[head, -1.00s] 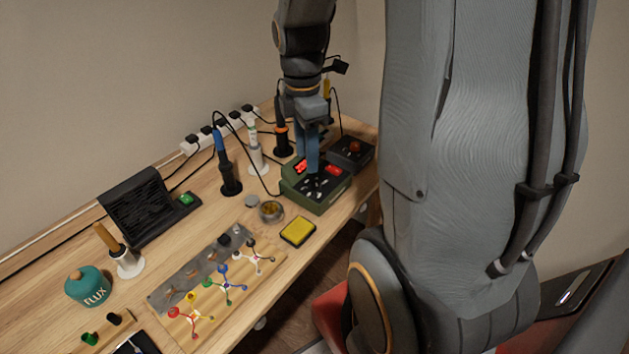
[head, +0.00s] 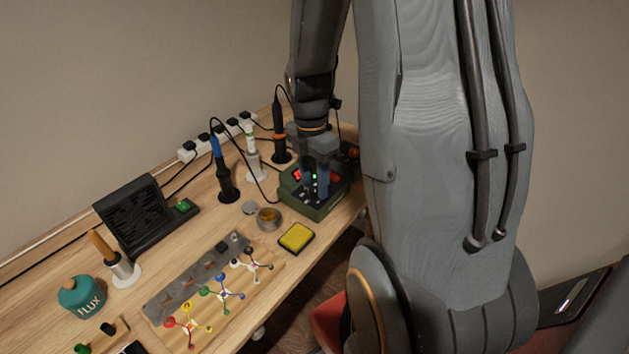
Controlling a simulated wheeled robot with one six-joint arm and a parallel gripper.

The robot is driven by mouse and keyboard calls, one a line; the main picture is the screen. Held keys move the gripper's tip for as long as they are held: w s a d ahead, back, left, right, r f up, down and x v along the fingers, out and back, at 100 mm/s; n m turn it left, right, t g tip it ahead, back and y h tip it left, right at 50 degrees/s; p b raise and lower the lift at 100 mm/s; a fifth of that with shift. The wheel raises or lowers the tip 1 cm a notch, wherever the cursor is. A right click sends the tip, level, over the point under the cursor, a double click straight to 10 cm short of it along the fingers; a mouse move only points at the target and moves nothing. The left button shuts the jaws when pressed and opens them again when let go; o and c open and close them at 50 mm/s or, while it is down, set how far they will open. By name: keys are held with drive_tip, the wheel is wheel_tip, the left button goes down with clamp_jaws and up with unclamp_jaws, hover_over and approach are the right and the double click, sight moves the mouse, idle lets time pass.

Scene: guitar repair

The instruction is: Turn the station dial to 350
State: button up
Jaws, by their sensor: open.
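The green soldering station (head: 318,211) stands near the right end of the wooden bench. Red lit digits (head: 297,175) show on its face, but I cannot read them. My gripper (head: 315,190) points down over the front panel of the station, with its two fingers apart. The fingers cover much of the panel. I cannot make out the dial, or tell whether the fingers touch it or stand around it.
A dark box with a red knob (head: 353,152) stands behind the station, partly hidden by my arm. Soldering irons in holders (head: 228,180) stand to the left. A round tin (head: 268,219) and a yellow sponge (head: 297,237) lie in front. Cables run behind.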

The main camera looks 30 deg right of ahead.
drive_tip(key=shift+f, duration=0.1)
clamp_jaws()
